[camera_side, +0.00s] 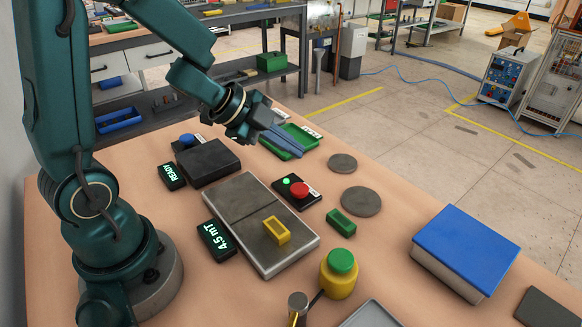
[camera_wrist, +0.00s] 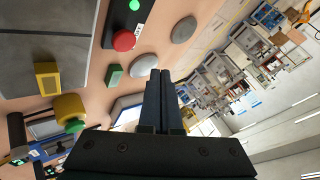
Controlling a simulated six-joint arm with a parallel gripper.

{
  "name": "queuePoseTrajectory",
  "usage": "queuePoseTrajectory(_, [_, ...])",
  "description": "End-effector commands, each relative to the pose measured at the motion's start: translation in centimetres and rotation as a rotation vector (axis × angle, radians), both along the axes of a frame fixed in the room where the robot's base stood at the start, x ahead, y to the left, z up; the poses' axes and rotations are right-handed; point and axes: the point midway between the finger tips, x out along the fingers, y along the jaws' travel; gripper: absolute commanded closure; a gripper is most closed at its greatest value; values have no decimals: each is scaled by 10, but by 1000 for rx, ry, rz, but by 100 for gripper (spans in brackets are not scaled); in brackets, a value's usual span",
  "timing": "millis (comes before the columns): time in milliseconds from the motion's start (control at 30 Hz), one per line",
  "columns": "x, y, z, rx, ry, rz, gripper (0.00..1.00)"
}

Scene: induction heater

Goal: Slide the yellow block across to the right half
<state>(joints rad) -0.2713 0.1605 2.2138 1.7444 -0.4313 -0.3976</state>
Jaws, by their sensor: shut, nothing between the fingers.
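The yellow block (camera_side: 277,230), with a hollow in its top, rests on the grey two-part plate (camera_side: 245,190), on the half nearer the side camera. A seam crosses the plate behind the block. The block (camera_wrist: 47,79) also shows at the left of the wrist view, on the plate (camera_wrist: 75,30). My gripper (camera_side: 290,148) is in the air, beyond the plate and near the green tray in the side view, well apart from the block. Its fingers (camera_wrist: 160,78) are together and empty in the wrist view.
A red-button box (camera_side: 297,191), a green block (camera_side: 341,222) and two grey discs lie right of the plate. A yellow pot with a green top (camera_side: 339,276) stands nearer the camera. Displays (camera_side: 216,240) line the plate's left side. A blue box (camera_side: 465,245) sits far right.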

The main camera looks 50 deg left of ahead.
Motion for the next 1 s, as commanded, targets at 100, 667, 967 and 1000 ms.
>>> queuePoseTrajectory(100, [22, 39, 11, 168, -73, 108, 100])
queuePoseTrajectory(667, [19, 10, 37, 639, 390, 360, 100])
queuePoseTrajectory(967, [-76, -162, 37, 585, 757, -127, 100])
queuePoseTrajectory(1000, [-80, -173, 36, 586, 751, -158, 100])
